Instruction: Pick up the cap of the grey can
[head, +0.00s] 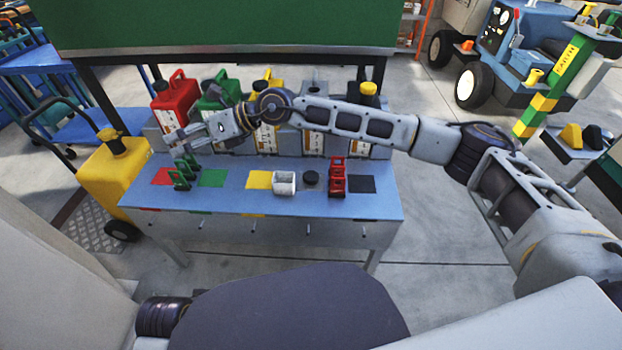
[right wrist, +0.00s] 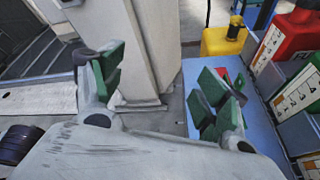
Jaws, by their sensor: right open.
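My right gripper (head: 172,137) is open and empty, held above the left part of the blue bench (head: 230,178). In the right wrist view, its fingers are spread wide (right wrist: 165,95). My left gripper is not in view.
A red can (head: 176,95) and a green can (head: 222,92) stand to the left in the row. A yellow container (head: 115,168) stands left of the bench.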

